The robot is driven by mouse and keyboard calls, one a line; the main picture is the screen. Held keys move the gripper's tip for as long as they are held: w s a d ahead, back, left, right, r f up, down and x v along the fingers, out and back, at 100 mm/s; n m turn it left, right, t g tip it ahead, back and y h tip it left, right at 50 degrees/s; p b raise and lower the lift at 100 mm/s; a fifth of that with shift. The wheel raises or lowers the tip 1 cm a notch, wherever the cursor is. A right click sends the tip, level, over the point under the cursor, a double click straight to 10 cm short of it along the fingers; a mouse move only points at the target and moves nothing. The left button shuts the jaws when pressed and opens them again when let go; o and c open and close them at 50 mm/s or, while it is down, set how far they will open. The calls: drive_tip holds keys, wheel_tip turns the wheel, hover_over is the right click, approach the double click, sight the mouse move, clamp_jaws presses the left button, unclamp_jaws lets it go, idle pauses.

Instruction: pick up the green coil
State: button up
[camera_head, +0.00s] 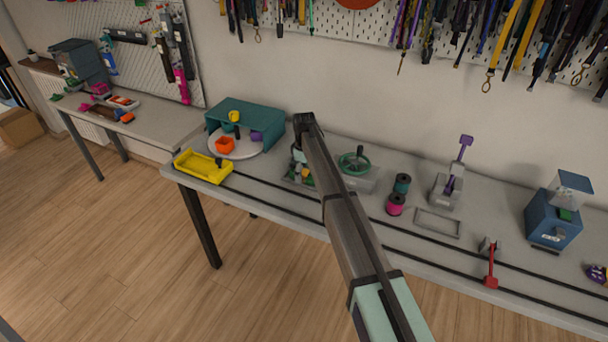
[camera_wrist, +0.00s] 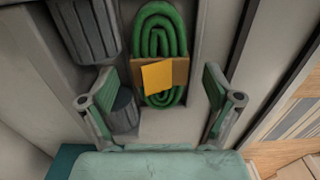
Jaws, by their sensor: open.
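The green coil (camera_wrist: 158,38) lies in a grey compartment, wrapped by a brown band with a yellow label (camera_wrist: 157,76). My gripper (camera_wrist: 160,84) is open in the wrist view, one finger on each side of the coil's lower end. I see no contact between the fingers and the coil. In the head view my gripper (camera_head: 298,158) is over a small grey tray (camera_head: 286,179) on the bench. My arm and gripper hide much of that tray, so the coil is hard to make out there.
Dark ribbed cylinders (camera_wrist: 84,28) stand left of the coil, one close to the left finger. A yellow tray (camera_head: 203,167) and teal shelf (camera_head: 248,116) are left on the bench. A green wheel (camera_head: 354,161) and spools (camera_head: 396,204) stand to the right.

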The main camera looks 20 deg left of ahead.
drive_tip(key=shift+f, duration=0.2)
drive_tip(key=c, duration=1.5)
drive_tip(key=shift+o, duration=0.2)
drive_tip(key=shift+r, duration=0.2)
